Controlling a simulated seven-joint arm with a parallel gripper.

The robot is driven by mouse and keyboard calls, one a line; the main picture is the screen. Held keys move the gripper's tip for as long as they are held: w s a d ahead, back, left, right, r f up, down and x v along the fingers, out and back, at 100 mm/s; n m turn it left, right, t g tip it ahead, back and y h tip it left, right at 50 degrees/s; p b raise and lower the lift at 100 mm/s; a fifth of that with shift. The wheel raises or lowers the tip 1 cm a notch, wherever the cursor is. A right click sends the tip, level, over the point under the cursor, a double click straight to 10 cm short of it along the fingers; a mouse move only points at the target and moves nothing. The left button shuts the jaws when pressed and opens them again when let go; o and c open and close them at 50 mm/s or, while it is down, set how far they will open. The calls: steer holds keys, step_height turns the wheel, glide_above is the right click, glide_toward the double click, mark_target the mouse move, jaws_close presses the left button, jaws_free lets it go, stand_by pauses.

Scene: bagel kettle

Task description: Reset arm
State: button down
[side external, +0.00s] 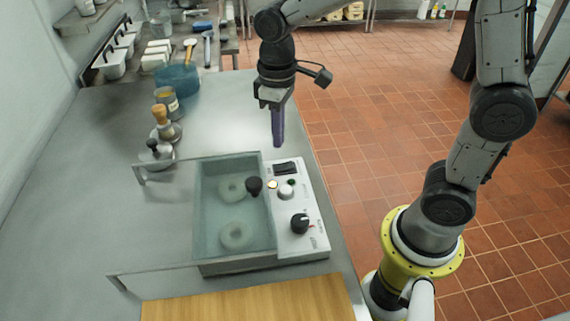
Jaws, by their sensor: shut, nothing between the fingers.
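My gripper (278,138) is shut and empty, its purple fingers pointing down in the air near the far right corner of the kettle. The kettle (203,195) is a rectangular water bath on the steel counter. Two pale bagels, a far one (231,188) and a near one (236,236), are in the water. The kettle's control panel (307,225) is on its right side, with a black knob (300,223), a white knob (287,192) and a black switch (286,168). A dark round knob (254,186) shows over the bath's right part.
A wooden board (240,300) lies at the near edge. Long metal handles extend left of the kettle. A wooden-handled tool (160,122), a jar (168,101) and a blue container (177,79) stand behind it. The counter's left side (80,190) is clear.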

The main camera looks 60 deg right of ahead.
steer(key=shift+r, duration=0.45)
